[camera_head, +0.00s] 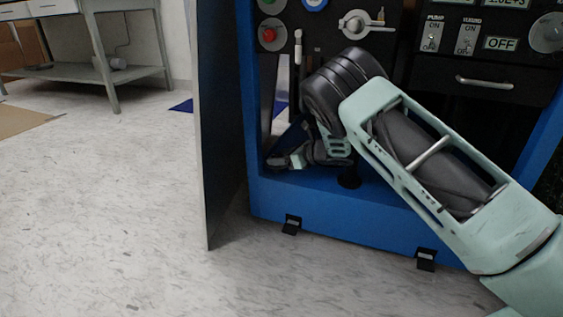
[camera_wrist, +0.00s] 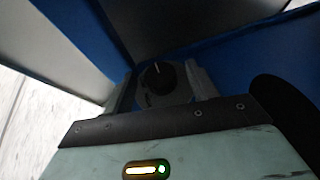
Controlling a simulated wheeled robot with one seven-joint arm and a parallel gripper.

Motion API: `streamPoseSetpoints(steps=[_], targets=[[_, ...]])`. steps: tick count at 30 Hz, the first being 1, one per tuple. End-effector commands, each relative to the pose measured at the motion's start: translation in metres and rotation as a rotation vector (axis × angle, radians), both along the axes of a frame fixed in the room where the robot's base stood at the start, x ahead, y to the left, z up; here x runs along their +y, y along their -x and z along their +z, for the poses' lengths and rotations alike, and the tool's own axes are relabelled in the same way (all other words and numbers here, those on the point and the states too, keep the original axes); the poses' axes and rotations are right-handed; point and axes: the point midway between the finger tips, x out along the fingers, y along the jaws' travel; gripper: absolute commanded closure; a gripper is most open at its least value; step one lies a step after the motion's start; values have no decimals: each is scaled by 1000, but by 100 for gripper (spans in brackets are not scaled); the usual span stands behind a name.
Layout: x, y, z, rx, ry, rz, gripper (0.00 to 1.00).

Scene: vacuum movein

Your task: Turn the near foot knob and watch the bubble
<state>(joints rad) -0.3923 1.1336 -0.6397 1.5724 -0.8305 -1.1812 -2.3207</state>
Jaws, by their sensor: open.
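A round black knob with a pale pointer line (camera_wrist: 158,76) sits low inside the blue cabinet, in the wrist view. My gripper (camera_wrist: 160,73) is open, with one finger at each side of the knob. I cannot tell whether the fingers touch it. In the head view my gripper (camera_head: 293,158) reaches into the lower left of the blue cabinet, partly hidden by my wrist. The knob cannot be made out there. I see no bubble that I can identify in either view.
The blue cabinet frame (camera_head: 345,213) surrounds my gripper closely. An open grey door (camera_head: 220,120) stands at its left. A drawer handle (camera_head: 486,82) and switches (camera_head: 432,37) are on the upper right front. The speckled floor (camera_head: 100,200) at left is clear.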

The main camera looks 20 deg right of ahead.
Motion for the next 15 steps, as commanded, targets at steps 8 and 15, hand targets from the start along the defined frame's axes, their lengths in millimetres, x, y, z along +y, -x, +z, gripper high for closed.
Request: streamPoseSetpoints(steps=[8,15], targets=[[1,-1,0,0,0,0,45],[1,0,0,0,0,0,87]])
